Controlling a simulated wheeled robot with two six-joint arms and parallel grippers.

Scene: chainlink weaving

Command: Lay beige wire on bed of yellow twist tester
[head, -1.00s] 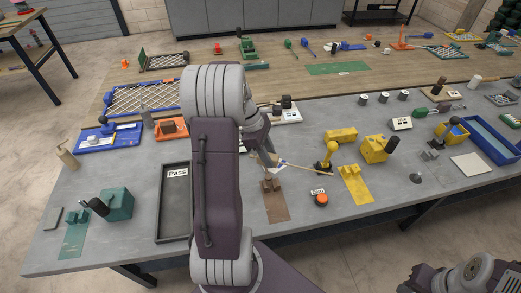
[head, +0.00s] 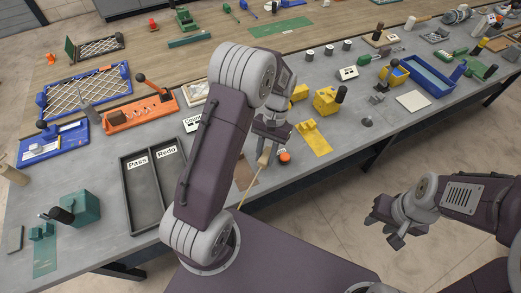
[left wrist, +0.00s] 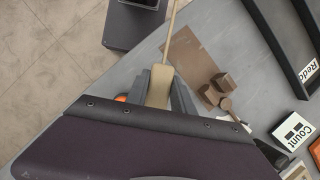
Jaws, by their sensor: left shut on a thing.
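The yellow twist tester shows in the head view to the right of my left gripper. Its flat yellow bed (head: 315,139) lies toward the table's front, with a yellow block (head: 327,102) behind. My left gripper (head: 266,152) is shut on the flat beige end of the beige wire (head: 250,187), just left of the bed. The thin wire slants down toward the front edge. The left wrist view shows the flat end (left wrist: 159,86) between the fingers and the wire (left wrist: 172,32) extending away. My right gripper (head: 388,236) is open and empty, off the table's front.
A brown fixture (left wrist: 200,70) lies beside the wire in the left wrist view. An orange button (head: 285,156) sits near my left gripper. Dark Pass and Redo trays (head: 128,190) stand left of my left arm. A blue tray (head: 430,76) lies at the right.

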